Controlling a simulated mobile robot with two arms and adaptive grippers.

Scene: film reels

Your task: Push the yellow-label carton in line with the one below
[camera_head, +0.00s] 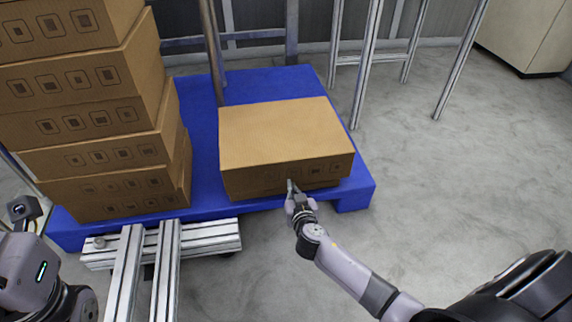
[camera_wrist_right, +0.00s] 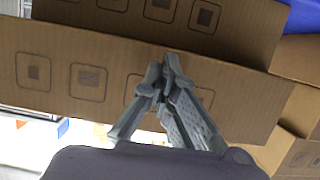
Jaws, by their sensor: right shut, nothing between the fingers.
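The right wrist view shows the closed fingertips (camera_wrist_right: 165,70) close against a printed carton face (camera_wrist_right: 60,70); contact is unclear. My left gripper's fingers are not visible.
A tall stack of similar cartons (camera_head: 85,100) stands on the left of the blue pallet (camera_head: 190,110). A metal profile frame (camera_head: 205,240) lies at the pallet's front left. Metal posts (camera_head: 367,65) stand behind. Grey floor (camera_head: 440,200) is clear to the right.

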